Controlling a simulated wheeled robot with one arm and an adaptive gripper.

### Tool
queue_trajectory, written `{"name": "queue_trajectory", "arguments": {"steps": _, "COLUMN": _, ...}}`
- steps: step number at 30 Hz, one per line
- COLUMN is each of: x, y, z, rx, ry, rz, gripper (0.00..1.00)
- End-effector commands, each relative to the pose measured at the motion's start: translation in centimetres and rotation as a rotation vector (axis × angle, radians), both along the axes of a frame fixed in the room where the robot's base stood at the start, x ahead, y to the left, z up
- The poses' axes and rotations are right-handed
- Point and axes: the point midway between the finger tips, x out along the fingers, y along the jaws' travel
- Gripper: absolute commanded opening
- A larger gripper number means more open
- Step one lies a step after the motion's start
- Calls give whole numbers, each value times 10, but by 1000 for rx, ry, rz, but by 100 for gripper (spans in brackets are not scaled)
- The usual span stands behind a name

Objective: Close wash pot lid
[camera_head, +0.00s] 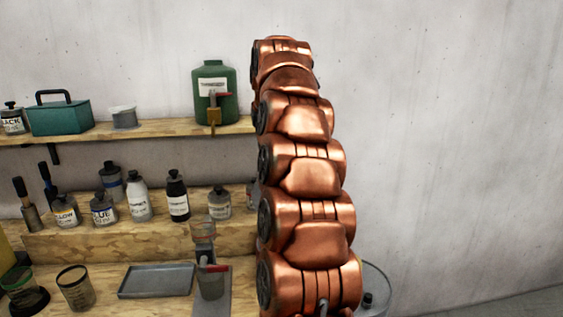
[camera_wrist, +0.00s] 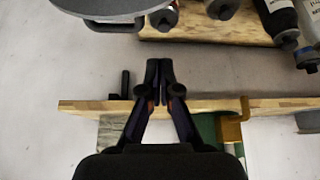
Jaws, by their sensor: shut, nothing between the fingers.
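A round grey vessel or lid (camera_head: 377,283) with a dark knob shows at the bottom right in the head view, partly behind my arm. It may be the wash pot; whether its lid is open cannot be told. A grey round piece with a bar handle (camera_wrist: 105,10) is cut off at the top left of the wrist view, possibly the same thing. My gripper (camera_wrist: 159,68) is shut and empty in the wrist view, fingertips together and apart from the round piece. In the head view the gripper is not visible; my arm rises in front of the wall.
A wooden upper shelf (camera_head: 160,129) bears a green jug (camera_head: 215,92), a teal box (camera_head: 59,117) and a grey cup. Several bottles stand on the step below. A grey tray (camera_head: 157,281) and a small pot with a red handle (camera_head: 211,282) are lower. The right wall is clear.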

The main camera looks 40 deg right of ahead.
Motion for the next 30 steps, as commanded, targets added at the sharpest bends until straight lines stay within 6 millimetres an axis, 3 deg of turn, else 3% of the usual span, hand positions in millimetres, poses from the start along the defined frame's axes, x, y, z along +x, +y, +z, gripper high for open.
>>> {"name": "queue_trajectory", "arguments": {"steps": 3, "x": -1, "y": -35, "z": 6, "rx": -23, "ry": -31, "rz": -56, "gripper": 0}}
{"name": "queue_trajectory", "arguments": {"steps": 9, "x": -6, "y": -63, "z": 14, "rx": -44, "ry": -57, "rz": -103, "gripper": 0}}
{"name": "queue_trajectory", "arguments": {"steps": 17, "x": -2, "y": -70, "z": 7, "rx": -46, "ry": -58, "rz": -109, "gripper": 0}}
{"name": "queue_trajectory", "arguments": {"steps": 30, "x": 24, "y": -89, "z": -41, "rx": -43, "ry": -55, "rz": -109, "gripper": 0}}
